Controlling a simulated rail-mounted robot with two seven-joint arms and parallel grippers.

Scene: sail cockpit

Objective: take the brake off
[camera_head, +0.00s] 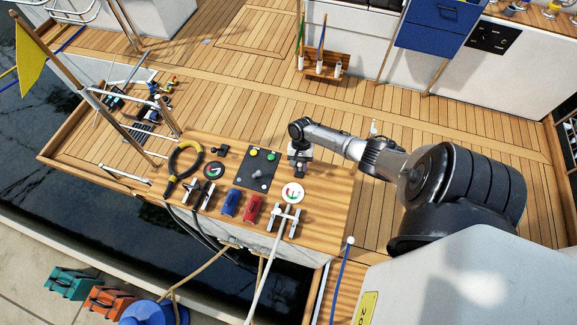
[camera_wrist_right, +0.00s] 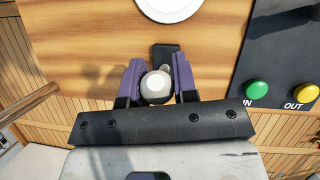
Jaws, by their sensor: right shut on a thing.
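My right gripper (camera_head: 299,168) is over the wooden console, beside the dark button panel. In the right wrist view its two purple fingers (camera_wrist_right: 157,82) stand on either side of a round white-and-grey knob (camera_wrist_right: 156,86), and they are shut on it. The knob sits at the near end of a small black base (camera_wrist_right: 166,51) on the wood; I take it to be the brake lever. The gripper mostly hides the lever in the head view. My left gripper is not in view.
The button panel (camera_head: 257,168) has green and yellow buttons; the right wrist view marks them IN and OUT. A white round dial (camera_head: 293,193), red (camera_head: 251,209) and blue (camera_head: 231,203) clutch-like blocks and a yellow-black ring (camera_head: 184,160) share the console (camera_head: 325,215). Open deck lies behind.

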